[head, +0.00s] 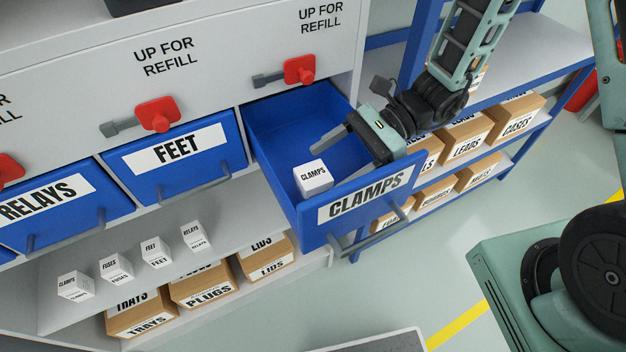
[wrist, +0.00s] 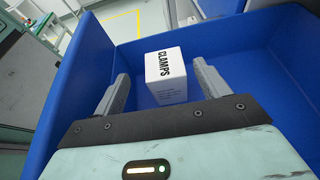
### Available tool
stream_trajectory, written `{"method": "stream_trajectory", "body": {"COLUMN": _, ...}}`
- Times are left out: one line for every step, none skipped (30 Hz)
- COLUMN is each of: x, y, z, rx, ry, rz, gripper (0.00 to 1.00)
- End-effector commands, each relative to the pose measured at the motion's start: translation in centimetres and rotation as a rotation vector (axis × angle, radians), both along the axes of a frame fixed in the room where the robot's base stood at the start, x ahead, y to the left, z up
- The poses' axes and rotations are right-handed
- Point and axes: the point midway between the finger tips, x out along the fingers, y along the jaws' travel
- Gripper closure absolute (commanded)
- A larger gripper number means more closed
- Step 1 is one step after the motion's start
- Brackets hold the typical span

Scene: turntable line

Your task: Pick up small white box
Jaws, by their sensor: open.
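A small white box labelled CLAMPS (head: 313,178) sits inside the open blue drawer labelled CLAMPS (head: 310,229). In the wrist view the white box (wrist: 166,77) stands on the drawer floor between and just beyond my fingertips. My gripper (head: 322,146) reaches into the drawer from the right, with its jaws open and empty. In the wrist view my gripper (wrist: 160,88) has one finger on each side of the box's near part, with gaps visible.
Closed blue drawers labelled FEET (head: 170,185) and RELAYS (head: 60,225) are to the left. Several small white boxes (head: 155,252) stand on the shelf below. Cardboard boxes (head: 203,288) sit lower down. The drawer walls (wrist: 75,80) surround my gripper closely.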

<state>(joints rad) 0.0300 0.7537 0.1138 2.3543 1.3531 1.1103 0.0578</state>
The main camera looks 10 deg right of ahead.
Motion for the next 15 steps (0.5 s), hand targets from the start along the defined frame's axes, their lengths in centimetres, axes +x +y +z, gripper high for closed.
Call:
{"method": "stream_trajectory", "body": {"x": -0.2, "y": 0.6, "z": -0.1, "rx": 0.000, "ry": 0.002, "rz": 0.002, "gripper": 0.25}}
{"method": "stream_trajectory", "body": {"x": -0.2, "y": 0.8, "z": -0.2, "rx": 0.000, "ry": 0.002, "rz": 0.001, "gripper": 0.25}}
{"method": "stream_trajectory", "body": {"x": -0.3, "y": 1.0, "z": -0.3, "rx": -0.001, "ry": 0.001, "rz": 0.001, "gripper": 0.25}}
{"method": "stream_trajectory", "body": {"x": -0.3, "y": 1.1, "z": -0.4, "rx": -0.001, "ry": 0.001, "rz": 0.001, "gripper": 0.25}}
{"method": "stream_trajectory", "body": {"x": -0.3, "y": 1.2, "z": -0.5, "rx": -0.001, "ry": 0.001, "rz": 0.000, "gripper": 0.25}}
{"method": "stream_trajectory", "body": {"x": -0.3, "y": 1.4, "z": -0.5, "rx": -0.001, "ry": 0.000, "rz": 0.001, "gripper": 0.25}}
{"method": "stream_trajectory", "body": {"x": -0.4, "y": 1.6, "z": -0.6, "rx": -0.001, "ry": 0.000, "rz": 0.002, "gripper": 0.25}}
{"method": "stream_trajectory", "body": {"x": -0.4, "y": 1.9, "z": -0.6, "rx": -0.001, "ry": 0.001, "rz": 0.003, "gripper": 0.25}}
{"method": "stream_trajectory", "body": {"x": -0.5, "y": 2.4, "z": -0.7, "rx": -0.001, "ry": 0.003, "rz": 0.002, "gripper": 0.25}}
{"method": "stream_trajectory", "body": {"x": -0.5, "y": 2.7, "z": -0.8, "rx": -0.001, "ry": 0.004, "rz": 0.004, "gripper": 0.25}}
{"method": "stream_trajectory", "body": {"x": -0.5, "y": 3.2, "z": -0.9, "rx": -0.001, "ry": 0.003, "rz": 0.004, "gripper": 0.25}}
{"method": "stream_trajectory", "body": {"x": -0.6, "y": 3.7, "z": -1.1, "rx": -0.001, "ry": 0.004, "rz": 0.004, "gripper": 0.25}}
{"method": "stream_trajectory", "body": {"x": -0.6, "y": 4.1, "z": -1.3, "rx": -0.001, "ry": 0.003, "rz": 0.004, "gripper": 0.25}}
{"method": "stream_trajectory", "body": {"x": -0.7, "y": 4.4, "z": -1.5, "rx": -0.001, "ry": 0.004, "rz": 0.004, "gripper": 0.25}}
{"method": "stream_trajectory", "body": {"x": -0.8, "y": 4.9, "z": -1.8, "rx": -0.001, "ry": 0.003, "rz": 0.002, "gripper": 0.25}}
